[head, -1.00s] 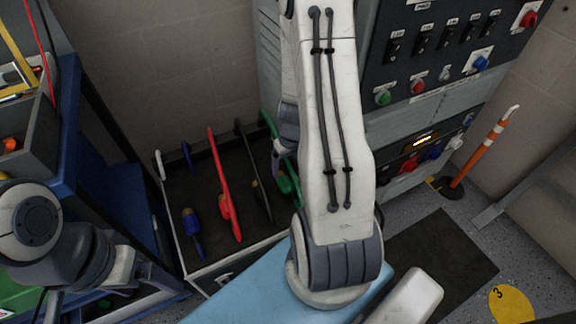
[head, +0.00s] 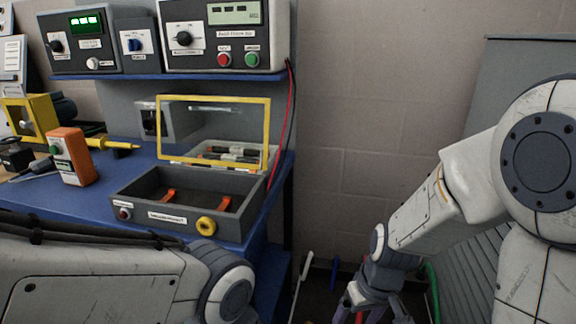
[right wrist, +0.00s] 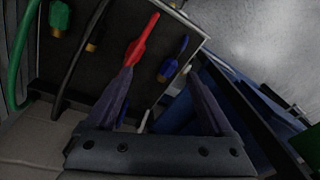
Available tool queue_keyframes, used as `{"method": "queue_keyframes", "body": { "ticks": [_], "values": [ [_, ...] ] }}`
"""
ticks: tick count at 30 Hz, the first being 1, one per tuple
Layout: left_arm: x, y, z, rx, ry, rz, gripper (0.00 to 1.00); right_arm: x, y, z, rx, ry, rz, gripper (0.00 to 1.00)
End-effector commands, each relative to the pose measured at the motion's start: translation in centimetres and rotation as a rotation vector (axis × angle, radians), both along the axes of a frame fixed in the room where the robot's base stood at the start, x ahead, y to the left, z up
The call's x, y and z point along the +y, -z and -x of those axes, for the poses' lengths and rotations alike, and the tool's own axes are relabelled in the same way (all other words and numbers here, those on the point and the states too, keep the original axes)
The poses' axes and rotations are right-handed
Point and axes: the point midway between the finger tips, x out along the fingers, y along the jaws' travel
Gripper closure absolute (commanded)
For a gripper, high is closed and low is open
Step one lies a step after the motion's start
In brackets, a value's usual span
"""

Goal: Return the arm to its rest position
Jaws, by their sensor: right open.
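My right arm enters the head view from the right and bends down over the cable rack. Its gripper (head: 373,308) is at the bottom edge, its fingertips partly cut off. In the right wrist view the two fingers (right wrist: 158,75) are spread and nothing is held between them. Beyond them in that view a red cable plug (right wrist: 140,42) is near one fingertip and a blue plug (right wrist: 173,62) near the other; I cannot tell the gap in depth. My left arm crosses the bottom left of the head view; its gripper is out of frame.
A blue bench (head: 110,192) at left holds a grey test box (head: 188,205) with a raised yellow-framed lid (head: 213,98) and an orange handheld device (head: 73,157). Instruments (head: 225,35) stand on a shelf above. A grey cabinet (head: 530,75) stands behind my right arm.

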Motion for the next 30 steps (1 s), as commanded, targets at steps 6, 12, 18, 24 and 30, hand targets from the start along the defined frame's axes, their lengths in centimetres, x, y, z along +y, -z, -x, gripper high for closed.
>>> {"method": "queue_keyframes", "body": {
  "ticks": [6, 12, 18, 24, 30],
  "values": [
    [0.0, 0.0, 0.0, 0.0, 0.0, 0.0, 0.13, 7.1, -4.6, 6.9, 0.023, -0.236, 0.01, 0.13],
    [0.0, 0.0, 0.0, 0.0, 0.0, 0.0, 0.13, 9.1, -6.8, 11.8, 0.033, -0.363, 0.035, 0.13],
    [0.0, -1.8, 0.0, 0.001, 0.0, -0.001, 0.13, 9.4, -9.7, 14.7, 0.038, -0.431, 0.06, 0.13],
    [0.0, -5.7, 0.0, -0.001, 0.0, 0.001, 0.13, 9.4, -13.4, 14.6, 0.038, -0.428, 0.058, 0.13],
    [0.0, -10.9, 0.0, 0.0, 0.0, 0.0, 0.13, 9.4, -18.6, 14.6, 0.038, -0.427, 0.058, 0.13]
  ]
}}
